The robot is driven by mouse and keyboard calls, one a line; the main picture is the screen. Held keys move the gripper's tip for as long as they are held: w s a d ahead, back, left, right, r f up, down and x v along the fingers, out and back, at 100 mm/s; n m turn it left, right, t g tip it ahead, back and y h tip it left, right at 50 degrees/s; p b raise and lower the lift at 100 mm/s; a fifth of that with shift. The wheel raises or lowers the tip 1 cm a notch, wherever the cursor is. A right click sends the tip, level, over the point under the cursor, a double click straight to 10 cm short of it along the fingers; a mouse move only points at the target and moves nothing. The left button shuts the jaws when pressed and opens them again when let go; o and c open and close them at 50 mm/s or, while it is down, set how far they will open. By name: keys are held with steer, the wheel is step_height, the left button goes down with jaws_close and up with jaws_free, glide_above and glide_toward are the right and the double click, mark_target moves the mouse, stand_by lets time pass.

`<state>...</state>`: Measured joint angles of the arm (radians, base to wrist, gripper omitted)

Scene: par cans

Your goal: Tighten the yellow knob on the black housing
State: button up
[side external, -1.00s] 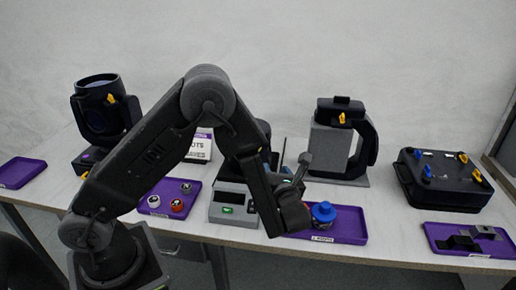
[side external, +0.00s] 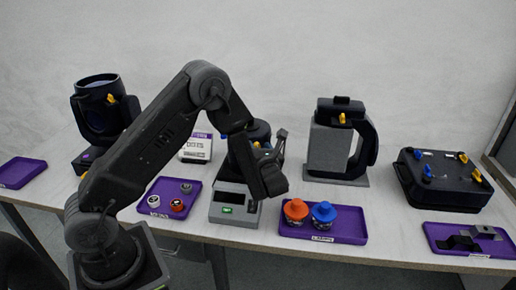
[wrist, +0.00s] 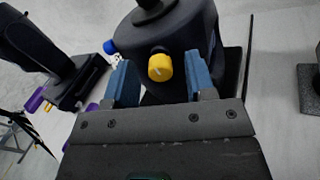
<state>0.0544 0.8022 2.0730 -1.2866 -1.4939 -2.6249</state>
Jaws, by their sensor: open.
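In the wrist view, the black housing (wrist: 180,28) is at the top, with the yellow knob (wrist: 160,67) on its near face. A blue knob (wrist: 109,47) shows at its left side. My gripper (wrist: 157,74) is open, with one blue-padded finger on each side of the yellow knob in the picture. A gap shows between each finger and the knob; I cannot tell the depth distance. In the side view, my gripper (side external: 268,160) is in front of the housing (side external: 259,131) and hides much of it.
A grey device with a green display (side external: 227,210) stands below my gripper. A purple tray (side external: 350,228) holds orange and blue capped jars. Another tray (side external: 161,188) holds small round parts. Other black fixtures with yellow knobs stand left (side external: 92,130) and right (side external: 440,190).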

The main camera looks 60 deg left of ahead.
steer(key=shift+w+a, duration=0.1)
steer(key=shift+a, duration=0.2)
steer(key=shift+c, duration=0.5)
steer(key=c, duration=0.8)
steer(key=shift+m, duration=0.4)
